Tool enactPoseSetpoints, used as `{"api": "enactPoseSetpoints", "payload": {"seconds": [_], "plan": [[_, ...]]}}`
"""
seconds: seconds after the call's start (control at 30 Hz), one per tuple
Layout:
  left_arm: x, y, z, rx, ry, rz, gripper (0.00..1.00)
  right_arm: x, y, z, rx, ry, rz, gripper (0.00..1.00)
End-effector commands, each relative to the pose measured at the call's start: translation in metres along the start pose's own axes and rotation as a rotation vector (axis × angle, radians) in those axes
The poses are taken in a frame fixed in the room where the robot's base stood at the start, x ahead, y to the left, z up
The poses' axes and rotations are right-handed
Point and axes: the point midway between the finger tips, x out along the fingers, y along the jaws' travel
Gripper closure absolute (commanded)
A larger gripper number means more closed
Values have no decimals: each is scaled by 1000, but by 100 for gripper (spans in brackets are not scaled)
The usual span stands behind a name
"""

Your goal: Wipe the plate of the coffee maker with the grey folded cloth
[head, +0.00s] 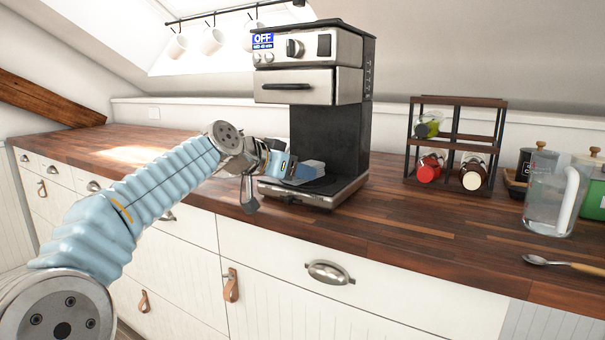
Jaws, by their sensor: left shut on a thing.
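The coffee maker (335,135) stands on the wooden counter, black and steel, with a display reading OFF. Its plate (340,187) is the low tray at its foot. My left gripper (294,171) reaches in from the left, over the left part of the plate. It is shut on the grey folded cloth (311,169), which shows just past the fingertips, low over the plate. I cannot tell whether the cloth touches the plate. The gripper and cloth hide part of the plate. My right gripper is not in view.
A small rack (455,143) with jars stands right of the coffee maker. A glass pitcher (553,200) and a spoon (560,264) are farther right. White mugs (212,41) hang from a rail behind. The counter (420,230) in front of the rack is clear.

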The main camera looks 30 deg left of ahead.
Motion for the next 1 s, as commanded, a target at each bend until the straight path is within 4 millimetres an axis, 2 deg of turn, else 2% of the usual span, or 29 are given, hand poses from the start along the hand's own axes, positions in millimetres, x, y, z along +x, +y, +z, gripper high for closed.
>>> {"api": "enactPoseSetpoints", "payload": {"seconds": [0.37,0.7,1.0], "plan": [[0,-4,2,-1,-5,-3,78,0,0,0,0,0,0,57],[-5,-29,2,-2,-5,-3,78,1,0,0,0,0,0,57],[-6,-31,2,0,-3,-1,78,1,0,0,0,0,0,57]]}}
